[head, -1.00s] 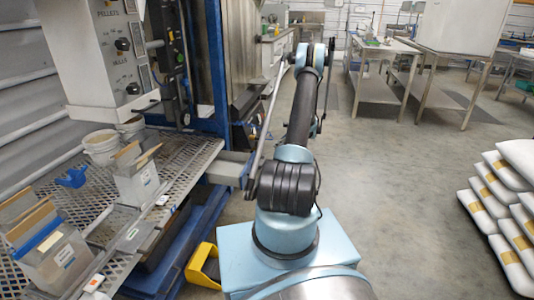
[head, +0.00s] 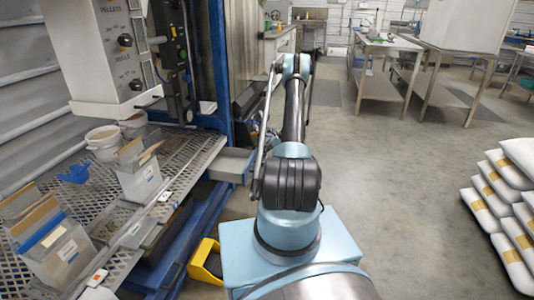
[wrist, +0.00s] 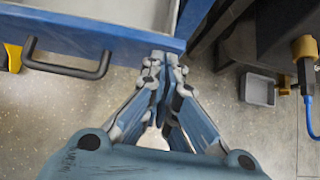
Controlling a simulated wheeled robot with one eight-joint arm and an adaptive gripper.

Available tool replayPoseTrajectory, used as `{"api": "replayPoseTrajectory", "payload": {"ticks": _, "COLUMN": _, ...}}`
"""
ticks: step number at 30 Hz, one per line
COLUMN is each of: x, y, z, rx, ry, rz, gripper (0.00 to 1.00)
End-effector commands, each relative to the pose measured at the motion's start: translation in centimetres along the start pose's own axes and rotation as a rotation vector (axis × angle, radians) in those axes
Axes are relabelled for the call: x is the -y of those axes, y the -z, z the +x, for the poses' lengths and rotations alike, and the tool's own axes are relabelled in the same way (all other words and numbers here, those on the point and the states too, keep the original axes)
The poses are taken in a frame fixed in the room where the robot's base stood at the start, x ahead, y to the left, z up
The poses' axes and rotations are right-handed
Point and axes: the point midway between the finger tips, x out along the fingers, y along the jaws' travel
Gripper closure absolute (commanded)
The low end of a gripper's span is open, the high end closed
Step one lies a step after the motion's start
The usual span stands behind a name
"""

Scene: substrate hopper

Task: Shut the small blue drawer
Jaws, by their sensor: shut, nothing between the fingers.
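The small blue drawer (wrist: 110,38) shows at the top of the wrist view, with a blue front, a dark bar handle (wrist: 68,70) and a pale interior behind the front. It stands open. In the head view a grey drawer body (head: 231,164) juts out to the right from the blue frame; my arm hides its far end. My gripper (wrist: 160,58) is shut and empty. Its fingertips are at the right part of the drawer front, right of the handle; I cannot tell whether they touch it. The gripper is hidden in the head view.
A yellow bin (head: 204,262) sits on the floor beside my base. White sacks (head: 505,200) are stacked at right. The floor between is clear.

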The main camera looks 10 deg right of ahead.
Motion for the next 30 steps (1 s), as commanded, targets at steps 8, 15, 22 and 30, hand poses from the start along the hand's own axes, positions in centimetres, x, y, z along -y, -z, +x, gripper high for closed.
{"api": "replayPoseTrajectory", "payload": {"ticks": 8, "x": 0.0, "y": -0.1, "z": 0.1, "rx": 0.0, "ry": 0.0, "rz": 0.0, "gripper": 1.0}}
{"api": "replayPoseTrajectory", "payload": {"ticks": 15, "x": 0.0, "y": -0.6, "z": 0.6, "rx": 0.0, "ry": -0.001, "rz": -0.001, "gripper": 1.0}}
{"api": "replayPoseTrajectory", "payload": {"ticks": 22, "x": 0.0, "y": -3.7, "z": 3.7, "rx": 0.0, "ry": -0.002, "rz": -0.003, "gripper": 1.0}}
{"api": "replayPoseTrajectory", "payload": {"ticks": 30, "x": -0.1, "y": -9.1, "z": 9.1, "rx": 0.001, "ry": -0.003, "rz": -0.003, "gripper": 1.0}}
